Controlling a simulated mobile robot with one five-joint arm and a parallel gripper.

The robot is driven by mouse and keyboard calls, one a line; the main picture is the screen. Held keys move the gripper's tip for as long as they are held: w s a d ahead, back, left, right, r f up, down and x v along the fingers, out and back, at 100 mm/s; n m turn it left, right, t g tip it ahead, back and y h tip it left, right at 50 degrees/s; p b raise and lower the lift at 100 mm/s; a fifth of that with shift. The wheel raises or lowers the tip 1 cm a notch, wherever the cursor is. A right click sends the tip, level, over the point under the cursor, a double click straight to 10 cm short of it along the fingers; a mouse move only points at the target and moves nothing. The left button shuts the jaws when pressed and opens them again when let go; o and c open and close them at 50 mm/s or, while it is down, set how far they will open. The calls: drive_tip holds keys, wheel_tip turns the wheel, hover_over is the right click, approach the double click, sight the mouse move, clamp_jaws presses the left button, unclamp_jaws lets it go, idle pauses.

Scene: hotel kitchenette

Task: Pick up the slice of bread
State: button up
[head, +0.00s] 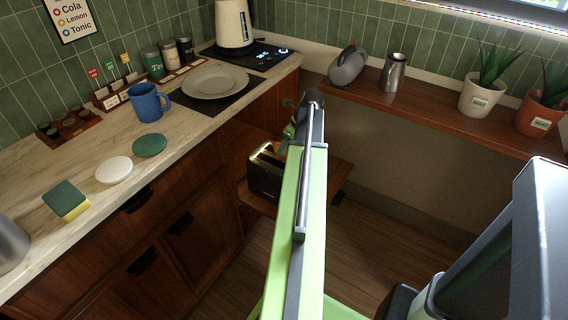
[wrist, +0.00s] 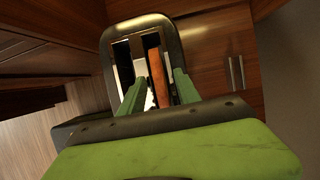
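The slice of bread (wrist: 158,78) shows in the wrist view as a narrow brown edge standing upright in a slot of the toaster (wrist: 179,44). In the head view the dark toaster (head: 264,178) sits on a low wooden surface below the counter, and I cannot make out the bread there. My gripper (wrist: 159,82) is open, its two green fingers pointing at the toaster with the bread edge between them. I cannot tell whether either finger touches the bread. In the head view my gripper (head: 289,132) is by the toaster, partly hidden by my arm.
The marble counter (head: 97,202) on the left holds a blue mug (head: 149,103), a grey plate (head: 215,82), a sponge (head: 66,201) and round coasters. A wooden shelf (head: 437,105) at the back right bears a metal jug (head: 393,73) and potted plants. Wooden walls and cabinet fronts stand close around the toaster.

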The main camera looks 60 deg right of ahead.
drive_tip(key=shift+w+f, duration=0.2)
drive_tip(key=shift+f, duration=0.35)
clamp_jaws()
idle(1.0)
